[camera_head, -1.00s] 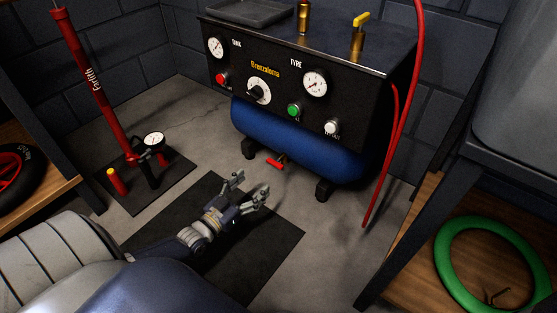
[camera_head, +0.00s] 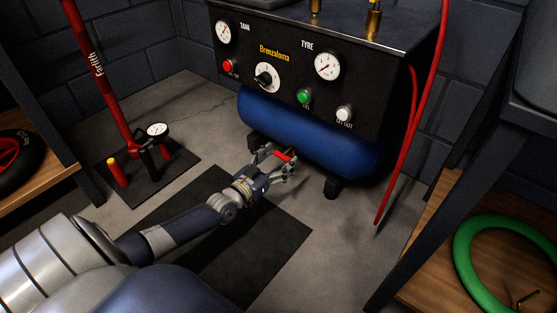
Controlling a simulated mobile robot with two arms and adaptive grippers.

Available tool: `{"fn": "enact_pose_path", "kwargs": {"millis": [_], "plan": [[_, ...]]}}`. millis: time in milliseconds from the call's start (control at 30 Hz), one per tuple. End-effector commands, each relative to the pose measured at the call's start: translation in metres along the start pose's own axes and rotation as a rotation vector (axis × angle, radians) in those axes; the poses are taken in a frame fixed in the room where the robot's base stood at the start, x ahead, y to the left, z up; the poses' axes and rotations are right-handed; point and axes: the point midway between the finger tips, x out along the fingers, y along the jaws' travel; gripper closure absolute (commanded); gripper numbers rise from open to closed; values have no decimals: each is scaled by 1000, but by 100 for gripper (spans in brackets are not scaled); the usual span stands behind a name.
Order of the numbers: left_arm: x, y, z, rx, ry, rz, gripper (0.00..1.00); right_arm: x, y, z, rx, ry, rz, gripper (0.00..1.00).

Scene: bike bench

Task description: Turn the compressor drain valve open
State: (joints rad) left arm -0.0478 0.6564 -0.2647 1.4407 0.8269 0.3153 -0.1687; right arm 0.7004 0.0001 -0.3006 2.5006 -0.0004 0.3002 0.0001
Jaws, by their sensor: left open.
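The compressor (camera_head: 310,134) has a blue tank under a black panel with gauges and knobs. Its drain valve (camera_head: 284,156) has a small red handle below the tank, toward the left end. My left gripper (camera_head: 280,162) is open at the red handle, with its fingers on either side of it. Part of the handle is hidden by the fingers, and I cannot tell whether they touch it. My right gripper is not in view.
A red floor pump (camera_head: 100,75) with a gauge stands on a dark mat at the left. A red hose (camera_head: 412,130) hangs at the compressor's right. A green ring (camera_head: 467,262) lies on the wooden shelf at lower right. A dark floor mat (camera_head: 265,245) lies under my arm.

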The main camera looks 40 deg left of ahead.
Motion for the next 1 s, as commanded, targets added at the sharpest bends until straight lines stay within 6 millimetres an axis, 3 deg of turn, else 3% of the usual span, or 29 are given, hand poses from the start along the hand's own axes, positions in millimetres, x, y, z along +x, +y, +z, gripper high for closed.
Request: {"fn": "enact_pose_path", "kwargs": {"millis": [67,100,267,300,667,1000], "plan": [[0,0,0,0,0,0,28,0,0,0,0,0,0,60],[0,0,0,0,0,0,33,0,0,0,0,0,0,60],[0,0,0,0,1,0,69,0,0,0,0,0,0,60],[0,0,0,0,1,0,73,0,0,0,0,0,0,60],[0,0,-1,-35,1,0,73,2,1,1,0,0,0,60],[0,-1,-2,-251,0,0,73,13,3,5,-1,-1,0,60]]}}
